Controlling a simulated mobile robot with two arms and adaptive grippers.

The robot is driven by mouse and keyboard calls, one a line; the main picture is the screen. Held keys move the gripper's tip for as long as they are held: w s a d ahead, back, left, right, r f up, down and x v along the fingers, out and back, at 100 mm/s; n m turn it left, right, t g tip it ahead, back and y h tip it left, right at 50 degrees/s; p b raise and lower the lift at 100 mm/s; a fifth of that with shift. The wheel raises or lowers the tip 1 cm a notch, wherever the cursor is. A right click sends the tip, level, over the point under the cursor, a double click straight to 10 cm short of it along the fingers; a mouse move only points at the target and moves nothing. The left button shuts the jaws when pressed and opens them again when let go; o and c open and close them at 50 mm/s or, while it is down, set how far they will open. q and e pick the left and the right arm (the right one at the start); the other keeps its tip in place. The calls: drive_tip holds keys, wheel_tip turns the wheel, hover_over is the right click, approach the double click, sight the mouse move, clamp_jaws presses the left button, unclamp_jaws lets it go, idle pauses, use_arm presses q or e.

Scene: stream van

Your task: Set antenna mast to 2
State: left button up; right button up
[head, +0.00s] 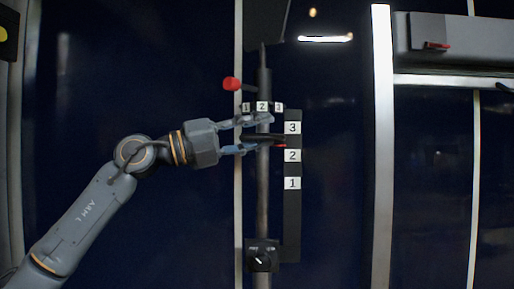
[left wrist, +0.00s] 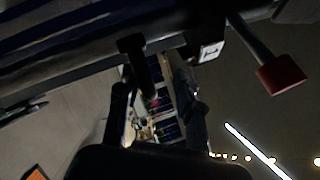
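The antenna mast (head: 263,208) is an upright grey pole on a dark blue wall. Beside it a black scale strip (head: 292,215) carries white labels 3, 2 and 1 from top to bottom. A black collar (head: 262,138) with a red pointer (head: 280,146) sits on the mast, the pointer between labels 3 and 2, nearer 2. My left gripper (head: 264,133) reaches in from the left, its fingers apart above and below the collar, with gaps showing. In the left wrist view a dark bar (left wrist: 140,65) shows between the fingers. My right gripper is in neither view.
Just above the gripper are a red-knobbed lever (head: 232,84) and a small row of labels 1, 2, 3 (head: 262,106). The red knob shows in the left wrist view (left wrist: 282,75). A black dial (head: 262,258) is low on the mast. A pale upright post (head: 382,140) stands right.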

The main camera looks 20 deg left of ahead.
sight(258, 95)
use_arm(q)
wheel_tip(258, 95, up, 6)
drive_tip(key=shift+r, duration=0.1)
drive_tip(key=shift+s+r, duration=0.1)
drive_tip(key=shift+r, duration=0.35)
drive_tip(key=shift+f, duration=0.1)
drive_tip(key=shift+s+a+f+b, duration=0.15)
drive_tip(key=shift+a+f+b, duration=0.2)
drive_tip(key=shift+a, duration=0.05)
drive_tip(key=b+v, duration=0.3)
drive_tip(key=v, duration=1)
drive_tip(key=shift+s+f, duration=0.2)
idle(0.3)
drive_tip(key=shift+a, duration=0.1)
